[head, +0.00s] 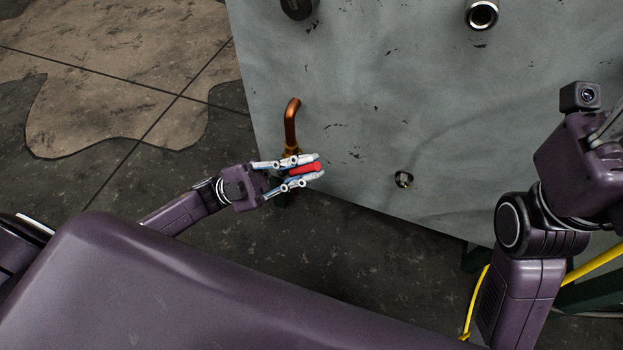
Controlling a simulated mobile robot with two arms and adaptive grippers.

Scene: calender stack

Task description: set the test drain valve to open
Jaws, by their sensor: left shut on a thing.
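The test drain valve shows as a red handle (304,168) below a bent copper pipe (291,122) at the lower left of the grey panel. A bit of its brass body (291,150) shows above my fingers. My left gripper (306,168) is shut on the red handle, with one finger above it and one below. The fingers hide much of the valve body, and I cannot tell the valve's setting. My right arm stands at the right edge, but its gripper is out of the frame.
The grey panel (380,90) fills the upper right. It carries a dark round fitting (298,6), a metal-rimmed port (481,15) and a small brass fitting (404,180). A yellow hose (595,263) runs at the lower right. The floor (90,185) at left is clear.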

